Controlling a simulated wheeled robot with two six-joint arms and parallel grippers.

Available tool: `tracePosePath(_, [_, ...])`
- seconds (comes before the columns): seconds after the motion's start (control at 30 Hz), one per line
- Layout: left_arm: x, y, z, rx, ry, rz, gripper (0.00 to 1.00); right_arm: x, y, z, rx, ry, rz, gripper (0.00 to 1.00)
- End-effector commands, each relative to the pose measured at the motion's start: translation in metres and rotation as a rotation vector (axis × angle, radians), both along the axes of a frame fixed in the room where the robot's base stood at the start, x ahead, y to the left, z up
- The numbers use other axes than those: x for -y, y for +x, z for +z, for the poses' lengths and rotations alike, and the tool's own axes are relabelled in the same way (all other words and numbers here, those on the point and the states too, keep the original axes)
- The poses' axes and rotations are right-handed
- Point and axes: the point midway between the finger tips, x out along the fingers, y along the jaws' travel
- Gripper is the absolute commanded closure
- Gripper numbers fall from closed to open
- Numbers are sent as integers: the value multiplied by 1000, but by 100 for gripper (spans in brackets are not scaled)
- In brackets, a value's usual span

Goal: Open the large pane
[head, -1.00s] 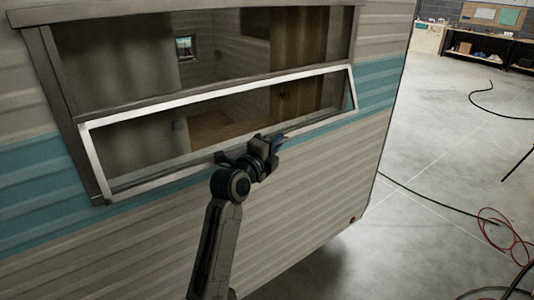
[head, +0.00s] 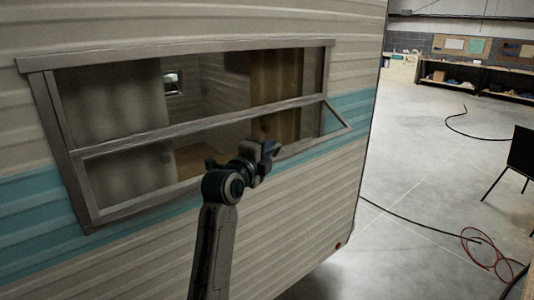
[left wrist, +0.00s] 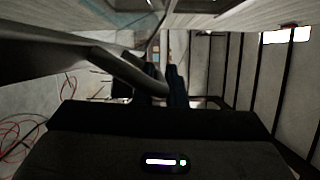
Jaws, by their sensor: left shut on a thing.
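The large pane (head: 118,212) is the lower framed pane of the camper window. Its bottom edge stands out from the wall, and a slanted gap shows at its right end. My left gripper (head: 268,149) is at the bottom edge of the pane, right of its middle, and is shut. The exact contact is dark and partly hidden. My right gripper is not in view.
The camper wall (head: 290,215) has ribbed cream siding and a teal band. A black chair (head: 520,155) stands at the right edge. A red cable (head: 480,245) and black cables lie on the grey floor. Shelves (head: 480,75) line the far wall. Open floor lies right of the camper.

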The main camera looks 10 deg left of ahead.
Motion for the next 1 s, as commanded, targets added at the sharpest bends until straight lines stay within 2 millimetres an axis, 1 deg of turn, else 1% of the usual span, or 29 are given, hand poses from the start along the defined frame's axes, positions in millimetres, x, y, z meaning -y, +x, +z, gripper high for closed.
tracePosePath(0.03, [0, 0, 3, 5, 1, 2, 100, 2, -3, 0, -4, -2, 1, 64])
tracePosePath(0.13, [0, 0, 3, 5, 1, 2, 100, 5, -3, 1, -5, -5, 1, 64])
tracePosePath(0.37, [0, 0, 3, 5, 1, 2, 100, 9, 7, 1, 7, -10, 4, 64])
tracePosePath(0.4, [0, 0, 3, 5, 1, 2, 81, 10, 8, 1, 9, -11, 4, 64])
tracePosePath(0.47, [0, 0, 3, 5, 1, 2, 70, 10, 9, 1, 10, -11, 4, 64])
tracePosePath(0.5, [0, 0, 2, 5, 1, 2, 68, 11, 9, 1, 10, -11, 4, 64])
tracePosePath(0.73, [0, 0, 1, 2, 0, 1, 68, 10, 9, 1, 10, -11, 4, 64])
tracePosePath(0.83, [-2, -4, 0, 3, 0, 1, 68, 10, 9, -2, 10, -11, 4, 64])
tracePosePath(0.93, [-5, -15, -2, 3, 0, 2, 68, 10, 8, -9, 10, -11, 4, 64])
tracePosePath(1.0, [-8, -27, -4, 4, 1, 2, 68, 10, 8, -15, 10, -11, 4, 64])
